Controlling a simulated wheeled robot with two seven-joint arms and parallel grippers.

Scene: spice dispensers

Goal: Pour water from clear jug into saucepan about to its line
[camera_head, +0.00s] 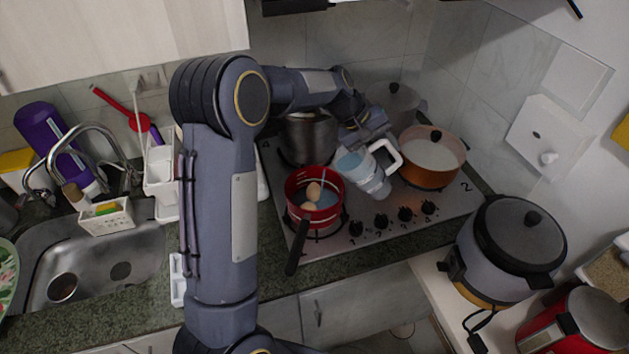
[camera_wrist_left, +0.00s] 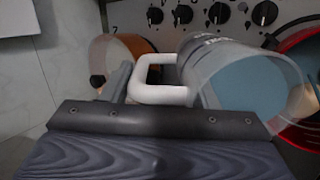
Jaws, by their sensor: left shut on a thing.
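The clear jug (camera_head: 370,182) with a white handle is tilted, its open mouth toward the red saucepan (camera_head: 316,186) on the stove. Pale blue water shows inside the jug in the left wrist view (camera_wrist_left: 245,88). A thin pale streak at the saucepan's right side looks like falling water. The saucepan holds brown eggs (camera_head: 313,192) and some bluish water; its line cannot be made out. My left gripper (camera_head: 368,132) is shut on the jug, at its white handle (camera_wrist_left: 160,93), above the stove. My right gripper is out of view.
An orange lidded pot (camera_head: 432,156) stands right of the jug, and a steel pot (camera_head: 308,136) behind the saucepan. Knobs (camera_head: 381,221) line the stove's front. The saucepan's black handle (camera_head: 297,248) points forward. A rice cooker (camera_head: 507,250) is at right, the sink (camera_head: 105,265) at left.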

